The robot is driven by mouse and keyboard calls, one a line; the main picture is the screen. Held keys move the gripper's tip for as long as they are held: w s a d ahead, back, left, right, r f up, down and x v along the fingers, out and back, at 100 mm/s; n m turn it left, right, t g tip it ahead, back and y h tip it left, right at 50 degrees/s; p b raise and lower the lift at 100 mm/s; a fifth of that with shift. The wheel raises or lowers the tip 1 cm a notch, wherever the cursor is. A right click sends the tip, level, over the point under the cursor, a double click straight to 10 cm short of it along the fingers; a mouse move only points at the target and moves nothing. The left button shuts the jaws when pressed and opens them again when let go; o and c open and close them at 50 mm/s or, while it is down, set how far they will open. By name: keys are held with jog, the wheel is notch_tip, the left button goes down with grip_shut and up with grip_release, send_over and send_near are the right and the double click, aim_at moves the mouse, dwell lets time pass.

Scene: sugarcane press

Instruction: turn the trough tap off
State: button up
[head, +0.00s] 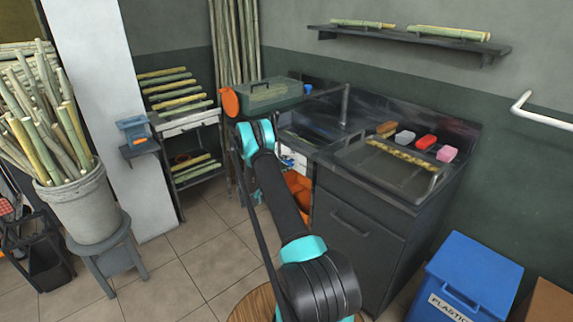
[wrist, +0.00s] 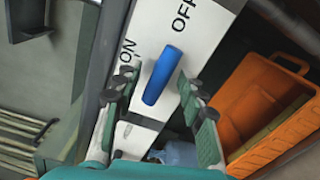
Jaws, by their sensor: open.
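The tap's blue lever (wrist: 163,75) shows in the wrist view on a white plate (wrist: 206,32) marked ON at the left and OFF at the top. The lever slants from lower left to upper right, with its upper end between the two labels. My gripper (wrist: 156,82) is open, with one finger on each side of the lever. I see gaps between the lever and both fingers; I cannot tell whether the tips reach its depth. In the head view my arm hides most of the gripper and the lever.
An orange crate (wrist: 262,95) lies right of the plate in the wrist view. In the head view, the dark counter (head: 362,225) stands right of my arm, with a tray (head: 385,185) on top. A blue bin (head: 470,275) stands at front right. The tiled floor at left is partly clear.

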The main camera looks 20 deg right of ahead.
jog(key=v, duration=1.1)
jog(key=shift+a, duration=0.1)
jog(key=shift+r, duration=0.1)
jog(key=s+r+m+g+y, duration=0.25)
jog(key=s+r+y, duration=0.55)
jog(key=s+r, duration=0.75)
jog(key=s+a+f+m+y, duration=0.1)
jog(key=s+a+y, duration=0.2)
jog(key=s, duration=0.7)
jog(key=s+a+f+m+y, duration=0.1)
jog(key=s+a+y, duration=0.2)
jog(key=s, duration=0.8)
jog(key=s+a+f+m+y, duration=0.1)
jog(key=s+a+m+y, duration=0.1)
jog(key=s+a, duration=0.4)
jog(key=s+y, duration=0.1)
jog(key=s, duration=0.4)
jog(key=shift+a+f, duration=0.2)
jog(key=shift+a, duration=0.2)
